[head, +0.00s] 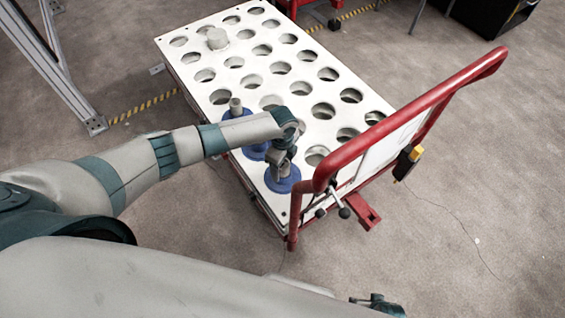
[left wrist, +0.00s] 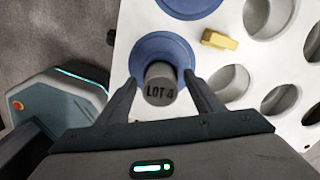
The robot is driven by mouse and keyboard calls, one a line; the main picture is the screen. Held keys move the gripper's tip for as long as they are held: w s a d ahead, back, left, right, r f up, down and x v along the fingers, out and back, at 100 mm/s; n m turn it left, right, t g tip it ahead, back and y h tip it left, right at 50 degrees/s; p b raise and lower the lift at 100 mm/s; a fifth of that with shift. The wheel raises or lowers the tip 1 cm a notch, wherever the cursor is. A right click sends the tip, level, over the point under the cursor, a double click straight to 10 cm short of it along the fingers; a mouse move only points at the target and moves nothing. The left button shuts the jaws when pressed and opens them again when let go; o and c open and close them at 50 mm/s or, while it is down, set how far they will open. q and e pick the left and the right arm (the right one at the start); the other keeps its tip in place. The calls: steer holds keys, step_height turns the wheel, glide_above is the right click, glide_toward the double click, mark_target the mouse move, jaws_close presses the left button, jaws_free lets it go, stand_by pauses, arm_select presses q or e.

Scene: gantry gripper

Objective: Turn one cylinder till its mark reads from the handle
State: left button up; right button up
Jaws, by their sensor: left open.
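The cylinder with a blue flange (head: 284,187) stands in the white top at its near corner, by the red handle (head: 420,108). In the left wrist view its grey knob (left wrist: 159,84) carries the mark "LOT 4", upright in that picture, above the flange (left wrist: 150,48). My left gripper (head: 279,165) is over it, with open fingers either side of the knob; it also shows in the left wrist view (left wrist: 160,78). I cannot tell whether the fingers touch it. My right arm's end (head: 376,303) shows at the bottom edge, its jaws unclear.
The white perforated top (head: 312,62) has many empty holes. Another blue-flanged cylinder (head: 236,108) and a grey cylinder (head: 217,39) stand farther back. A second blue flange (head: 254,152) is partly behind my arm. A yellow block (left wrist: 219,40) lies beside the cylinder.

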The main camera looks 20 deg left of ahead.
arm_select(q)
steer(key=shift+r, duration=0.1)
step_height(320, 180, up, 17)
steer(key=shift+r, duration=0.15)
stand_by(0.5)
stand_by(0.5)
